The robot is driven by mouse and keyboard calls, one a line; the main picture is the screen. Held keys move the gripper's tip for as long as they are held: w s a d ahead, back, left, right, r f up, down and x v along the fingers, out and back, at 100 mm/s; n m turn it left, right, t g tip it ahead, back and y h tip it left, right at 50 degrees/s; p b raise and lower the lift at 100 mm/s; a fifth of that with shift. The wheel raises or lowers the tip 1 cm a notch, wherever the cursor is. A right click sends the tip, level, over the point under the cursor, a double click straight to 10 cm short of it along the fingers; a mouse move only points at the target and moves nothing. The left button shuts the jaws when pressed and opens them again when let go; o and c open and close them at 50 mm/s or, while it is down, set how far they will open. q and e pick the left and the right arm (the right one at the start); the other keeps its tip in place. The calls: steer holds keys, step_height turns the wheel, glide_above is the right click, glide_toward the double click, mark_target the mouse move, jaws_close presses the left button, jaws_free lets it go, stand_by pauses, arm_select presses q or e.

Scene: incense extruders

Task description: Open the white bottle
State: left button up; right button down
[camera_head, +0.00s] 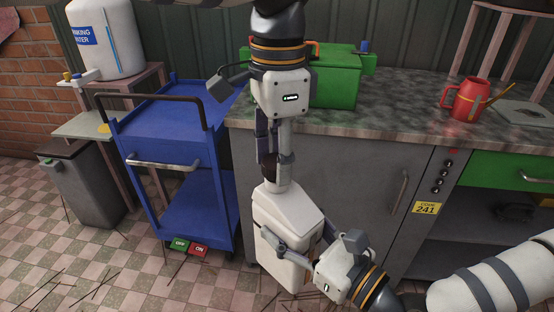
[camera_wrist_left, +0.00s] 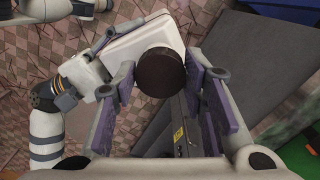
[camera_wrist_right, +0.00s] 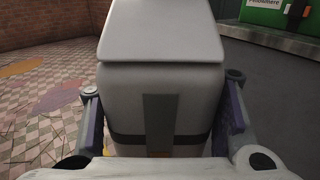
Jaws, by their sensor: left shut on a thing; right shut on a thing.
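The white bottle (camera_head: 285,215) is held off the floor in front of the counter, with sloping shoulders and a boxy body. My right gripper (camera_wrist_right: 163,118) is shut on its body from the lower right, one finger on each side. My left gripper (camera_head: 273,160) points straight down above the bottle. In the left wrist view the round dark brown cap (camera_wrist_left: 160,72) sits between its fingertips, and it is shut on the cap. The bottle's white shoulder (camera_wrist_left: 130,50) shows beside the cap.
The grey counter (camera_head: 400,125) stands behind, with a green box (camera_head: 335,85) and a red watering can (camera_head: 467,98) on top. A blue cart (camera_head: 165,125) and a grey bin (camera_head: 85,185) stand left. Off and on pedals lie on the tiled floor.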

arm_select(q)
steer(key=shift+r, duration=0.1)
step_height(320, 180, up, 4)
stand_by(0.4)
